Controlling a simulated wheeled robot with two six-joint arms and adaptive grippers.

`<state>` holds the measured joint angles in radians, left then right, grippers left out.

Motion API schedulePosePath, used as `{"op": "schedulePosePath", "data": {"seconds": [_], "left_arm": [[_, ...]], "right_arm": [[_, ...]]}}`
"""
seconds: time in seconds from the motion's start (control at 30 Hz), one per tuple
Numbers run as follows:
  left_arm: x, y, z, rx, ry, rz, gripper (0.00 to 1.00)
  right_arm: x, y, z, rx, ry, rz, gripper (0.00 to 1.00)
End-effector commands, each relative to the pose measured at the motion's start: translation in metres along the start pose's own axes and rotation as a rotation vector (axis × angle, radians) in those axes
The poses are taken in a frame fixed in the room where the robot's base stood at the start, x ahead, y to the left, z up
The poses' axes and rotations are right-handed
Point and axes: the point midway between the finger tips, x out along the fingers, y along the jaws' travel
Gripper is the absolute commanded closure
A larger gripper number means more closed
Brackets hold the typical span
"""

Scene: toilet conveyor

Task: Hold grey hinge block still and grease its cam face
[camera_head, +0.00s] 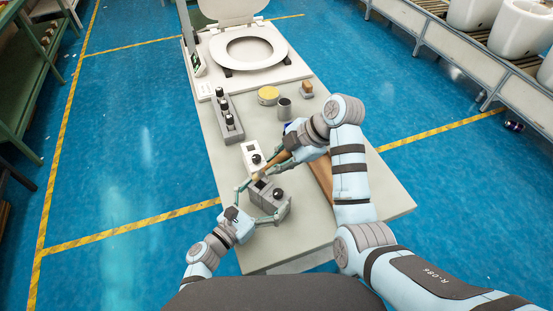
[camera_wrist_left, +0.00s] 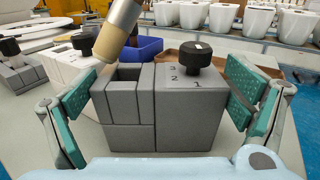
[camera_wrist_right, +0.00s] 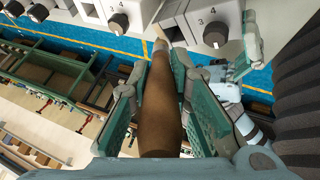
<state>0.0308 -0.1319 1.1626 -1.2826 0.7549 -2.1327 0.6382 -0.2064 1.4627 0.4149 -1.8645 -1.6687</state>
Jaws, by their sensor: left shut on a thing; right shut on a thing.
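The grey hinge block (camera_head: 268,194) stands near the table's front, with a black knob on its right part and an open slot on its left, as the left wrist view (camera_wrist_left: 180,118) shows. My left gripper (camera_head: 262,200) is shut on it, one green pad at each side. My right gripper (camera_head: 291,152) is shut on the brown handle of a brush (camera_wrist_right: 158,115), which slants down to the left. The brush's tan tip (camera_wrist_left: 110,42) is just above the slot end of the block in the left wrist view; whether it touches is unclear.
A white block with a knob (camera_head: 250,152) stands just behind. A grey rack (camera_head: 226,118), yellow-topped tin (camera_head: 268,94), grey cup (camera_head: 284,108) and toilet seat (camera_head: 249,52) are farther back. The table's (camera_head: 390,196) front right is clear.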

Motion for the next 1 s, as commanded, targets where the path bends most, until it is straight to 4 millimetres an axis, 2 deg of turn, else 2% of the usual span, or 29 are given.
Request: {"op": "schedulePosePath", "data": {"seconds": [0.67, 1.0], "left_arm": [[0.0000, 0.0001, -0.0001, 0.001, 0.000, 0.000, 0.25], [-0.0001, 0.0001, -0.0001, 0.001, 0.000, 0.000, 0.25]], "right_arm": [[0.0086, -0.0037, 0.0049, 0.001, 0.000, 0.000, 1.00], [0.0089, 0.0018, 0.0069, 0.001, 0.000, 0.000, 1.00]]}}
